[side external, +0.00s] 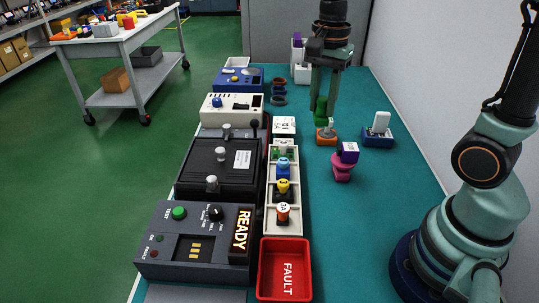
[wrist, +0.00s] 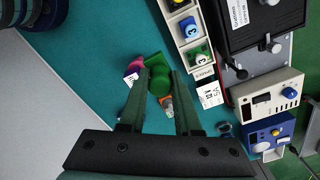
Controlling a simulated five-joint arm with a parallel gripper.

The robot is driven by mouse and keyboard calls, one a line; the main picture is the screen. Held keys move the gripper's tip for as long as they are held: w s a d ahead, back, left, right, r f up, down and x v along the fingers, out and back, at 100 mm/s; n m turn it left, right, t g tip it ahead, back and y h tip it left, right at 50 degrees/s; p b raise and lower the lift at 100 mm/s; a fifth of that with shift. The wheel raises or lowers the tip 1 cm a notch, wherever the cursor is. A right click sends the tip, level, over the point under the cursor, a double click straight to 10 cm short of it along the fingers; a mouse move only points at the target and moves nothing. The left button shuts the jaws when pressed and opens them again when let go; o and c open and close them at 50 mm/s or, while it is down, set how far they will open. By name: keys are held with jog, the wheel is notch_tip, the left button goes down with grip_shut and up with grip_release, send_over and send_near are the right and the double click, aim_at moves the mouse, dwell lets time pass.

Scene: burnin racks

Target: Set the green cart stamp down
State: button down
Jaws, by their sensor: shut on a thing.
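My gripper (side external: 320,105) is shut on the green cart stamp (side external: 321,118), which hangs between its fingertips over the right part of the teal bench. The stamp also shows in the wrist view (wrist: 159,82) as round green parts between the two fingers. In the side view its lower end is close to an orange block with a grey top (side external: 326,137). I cannot tell whether they touch. In the wrist view the stamp partly hides this block.
A pink stand with a purple block (side external: 342,173) is nearer the camera, and a blue base with a white upright (side external: 377,135) is to the right. A tray of stamps (side external: 296,220), a red FAULT bin (side external: 306,270) and dark devices line the left. Teal surface (side external: 385,185) is clear.

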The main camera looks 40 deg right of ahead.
aim_at(318, 118)
jog(key=n, duration=0.3)
jog(key=f+n, duration=0.1)
jog(key=shift+a, duration=0.25)
jog(key=n, duration=0.4)
jog(key=shift+s+a+f, duration=0.1)
jog(key=shift+a+f, duration=0.1)
jog(key=shift+f, duration=0.15)
jog(key=n, duration=0.3)
jog(key=shift+a+f, duration=0.15)
jog(key=shift+f, duration=0.25)
jog(key=n, duration=0.4)
jog(key=shift+s+a+f, duration=0.1)
jog(key=shift+a+f, duration=0.1)
jog(key=shift+f, duration=0.2)
jog(key=r+n, duration=0.1)
jog(key=d+r, duration=0.1)
jog(key=r+n, duration=0.1)
jog(key=shift+w+d+r+n, duration=0.15)
jog(key=shift+w+d+n, duration=0.05)
jog(key=shift+d+n, duration=0.1)
notch_tip(318, 118, down, 20)
jog(key=shift+r, duration=0.25)
jog(key=shift+f, duration=0.1)
